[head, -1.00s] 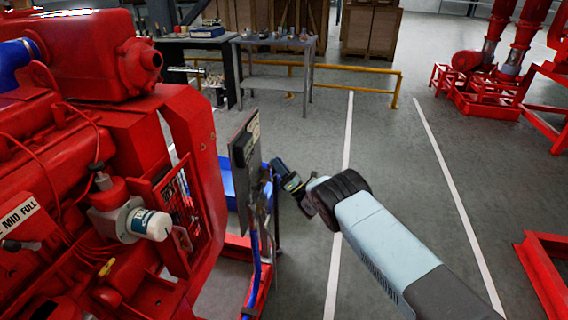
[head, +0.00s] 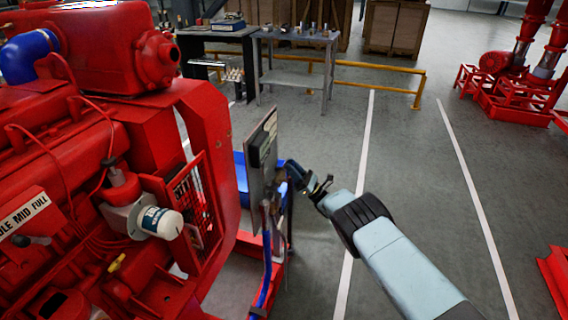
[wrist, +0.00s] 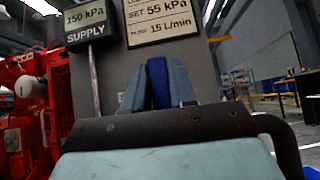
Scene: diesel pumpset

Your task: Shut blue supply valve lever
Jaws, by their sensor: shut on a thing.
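The blue supply valve lever (wrist: 159,89) stands upright in the middle of the wrist view, in front of a grey panel (wrist: 205,62). My gripper (wrist: 158,82) has one grey-blue finger on each side of the lever and is shut on it. The lower part of the lever is hidden behind my gripper body. In the head view, my gripper (head: 291,170) is at the right side of the upright panel (head: 255,172), and the lever cannot be made out there.
A supply gauge (wrist: 86,22) reading 150 kPa and a placard (wrist: 160,20) reading "SET 55 kPa" are on the panel. The red engine (head: 75,150) stands close on the left. Open floor lies to the right. A grey table (head: 296,82) stands behind.

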